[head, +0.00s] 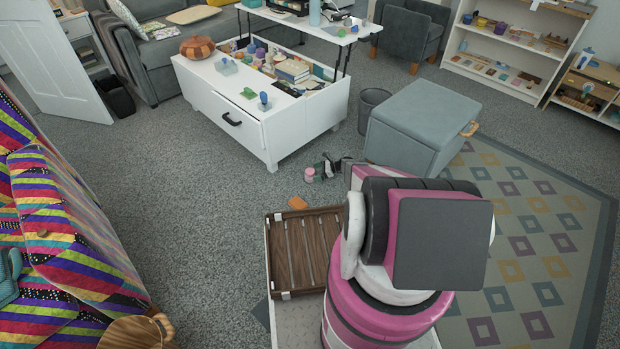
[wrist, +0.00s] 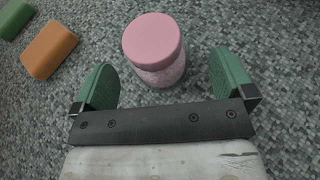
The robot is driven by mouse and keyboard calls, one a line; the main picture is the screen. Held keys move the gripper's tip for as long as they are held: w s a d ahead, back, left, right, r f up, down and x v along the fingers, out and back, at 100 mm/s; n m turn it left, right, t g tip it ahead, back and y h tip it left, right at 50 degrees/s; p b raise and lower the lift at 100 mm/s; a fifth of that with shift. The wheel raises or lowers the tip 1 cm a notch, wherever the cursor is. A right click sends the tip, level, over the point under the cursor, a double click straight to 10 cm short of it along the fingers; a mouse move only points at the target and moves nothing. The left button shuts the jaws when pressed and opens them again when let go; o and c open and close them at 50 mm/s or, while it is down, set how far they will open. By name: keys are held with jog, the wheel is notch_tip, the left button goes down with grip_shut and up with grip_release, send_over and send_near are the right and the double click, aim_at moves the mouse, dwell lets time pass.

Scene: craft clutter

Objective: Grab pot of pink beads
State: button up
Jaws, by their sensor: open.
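The pot of pink beads (wrist: 155,50) stands on the grey carpet in the wrist view, a clear jar with a pink lid. In the head view the pot (head: 310,175) is on the floor in front of the white coffee table. My gripper (wrist: 165,85) is open, with a green pad on each side. The pot is between and just ahead of the two fingers, and a gap shows on both sides. In the head view my gripper (head: 335,168) is low at the floor beside the pot, partly hidden by my arm.
An orange block (wrist: 50,50) and a green block (wrist: 14,18) lie on the carpet left of the pot. The white coffee table (head: 225,120) stands behind. A grey ottoman (head: 420,125) and a waste bin (head: 373,105) are to the right. A wooden slatted tray (head: 305,250) is near my base.

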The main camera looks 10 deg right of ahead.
aim_at(310, 174)
jog(key=x, duration=0.4)
jog(key=shift+s+a+f, duration=0.2)
jog(key=shift+f, duration=0.1)
jog(key=shift+c, duration=0.3)
jog(key=c, duration=0.9)
jog(key=shift+r, duration=0.2)
